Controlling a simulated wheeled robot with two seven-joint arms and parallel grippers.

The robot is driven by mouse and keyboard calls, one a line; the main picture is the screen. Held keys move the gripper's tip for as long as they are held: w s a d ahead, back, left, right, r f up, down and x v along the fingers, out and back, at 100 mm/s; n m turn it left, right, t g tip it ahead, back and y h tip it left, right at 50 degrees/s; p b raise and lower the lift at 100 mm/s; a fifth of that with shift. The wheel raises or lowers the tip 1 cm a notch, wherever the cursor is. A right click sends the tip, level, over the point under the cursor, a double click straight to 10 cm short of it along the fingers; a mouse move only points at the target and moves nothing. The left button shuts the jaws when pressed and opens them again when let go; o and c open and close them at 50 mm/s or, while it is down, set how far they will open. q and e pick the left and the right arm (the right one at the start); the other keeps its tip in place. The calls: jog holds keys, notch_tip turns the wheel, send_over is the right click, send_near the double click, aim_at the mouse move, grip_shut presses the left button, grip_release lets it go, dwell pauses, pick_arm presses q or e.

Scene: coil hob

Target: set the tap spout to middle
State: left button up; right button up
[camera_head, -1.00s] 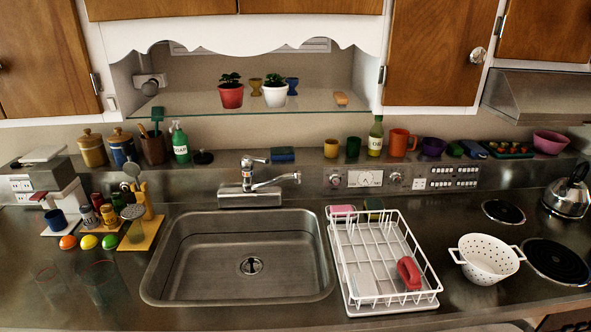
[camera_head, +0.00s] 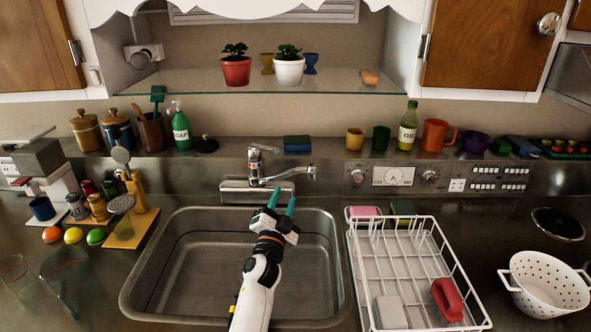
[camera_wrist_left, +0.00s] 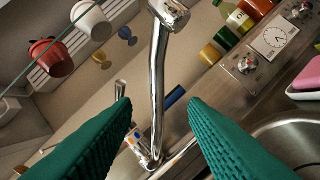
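The chrome tap (camera_head: 256,166) stands on its base plate behind the sink. Its spout (camera_head: 290,177) points to the right in the head view, over the right part of the sink's back edge. My left gripper (camera_head: 281,204), with green fingers, is above the back of the sink, just in front of the spout. In the left wrist view the fingers (camera_wrist_left: 160,130) are wide apart, and the spout (camera_wrist_left: 158,80) shows between them, with nothing visibly gripped. Whether a finger touches the spout cannot be told. My right gripper is not in view.
The empty steel sink (camera_head: 330,270) lies below my left arm. A white dish rack (camera_head: 437,232) with a red item stands to its right. A board with spice jars (camera_head: 98,207) stands at left. Bottles and cups line the back ledge, including a green soap bottle (camera_head: 181,134).

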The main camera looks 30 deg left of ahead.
aim_at(290, 176)
pick_arm(q)
jog(key=x, duration=0.5)
jog(key=shift+r+p, duration=0.3)
jog(key=shift+r, duration=0.1)
jog(key=x, duration=0.4)
jog(key=shift+w+a+f, duration=0.1)
jog(key=shift+w+a, duration=0.05)
jog(key=shift+w, duration=0.1)
jog(key=shift+w+a, duration=0.1)
jog(key=shift+w, duration=0.25)
jog(key=shift+w+a, duration=0.15)
jog(key=shift+w, duration=0.3)
jog(key=shift+r, duration=0.25)
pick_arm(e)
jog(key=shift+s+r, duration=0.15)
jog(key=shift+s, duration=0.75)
pick_arm(q)
grip_shut()
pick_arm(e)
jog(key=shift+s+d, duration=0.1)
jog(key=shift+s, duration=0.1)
